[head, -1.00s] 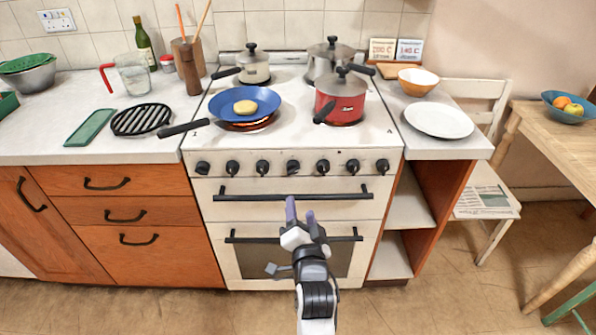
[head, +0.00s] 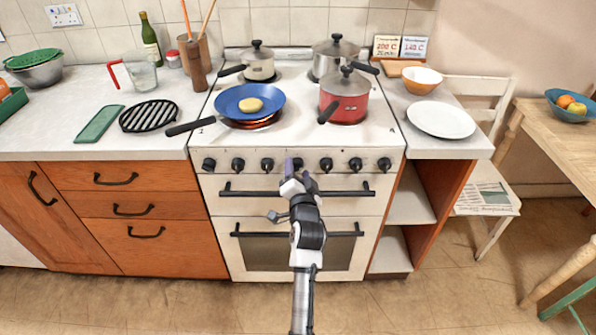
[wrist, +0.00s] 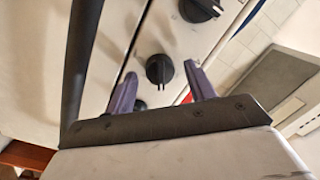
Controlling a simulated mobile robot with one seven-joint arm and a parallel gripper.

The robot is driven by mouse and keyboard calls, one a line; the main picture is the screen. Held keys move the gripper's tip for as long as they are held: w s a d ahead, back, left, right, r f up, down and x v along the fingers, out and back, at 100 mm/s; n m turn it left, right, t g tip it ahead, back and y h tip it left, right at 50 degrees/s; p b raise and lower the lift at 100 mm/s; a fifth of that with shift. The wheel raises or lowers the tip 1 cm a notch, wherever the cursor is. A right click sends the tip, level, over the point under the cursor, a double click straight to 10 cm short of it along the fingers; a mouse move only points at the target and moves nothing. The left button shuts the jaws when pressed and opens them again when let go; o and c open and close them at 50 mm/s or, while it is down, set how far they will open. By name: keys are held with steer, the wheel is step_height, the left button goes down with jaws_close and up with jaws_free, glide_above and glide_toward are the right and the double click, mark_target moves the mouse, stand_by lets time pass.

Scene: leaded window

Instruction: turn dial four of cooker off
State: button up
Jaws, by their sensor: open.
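The cooker (head: 230,185) is white, with a row of several black dials along its front panel. In the head view my gripper (head: 298,170) is in front of the middle of that row and hides most of the fourth dial from the left. In the wrist view a black dial (wrist: 159,69) shows between my two purple fingers, which stand apart on either side of it. Contact with it cannot be told. Another dial (wrist: 200,9) is at the top of the wrist view. I cannot read the dials' settings.
A blue frying pan (head: 232,103) with a yellow round food stands over a glowing red ring. A red pot (head: 346,104) and two metal pots stand on the hob. The oven handle bar (head: 240,192) runs just below the dials.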

steer(key=c, duration=1)
steer(key=shift+o, duration=0.2)
steer(key=shift+n, duration=0.4)
steer(key=n+b, duration=0.1)
steer(key=n, duration=0.4)
steer(key=shift+g, duration=0.3)
steer(key=n, duration=0.5)
steer(key=shift+r+h+b, duration=0.1)
steer(key=shift+h+b, duration=0.25)
steer(key=shift+h, duration=0.05)
steer(key=shift+n, duration=0.4)
steer(key=o, duration=1)
steer(key=shift+c, duration=0.2)
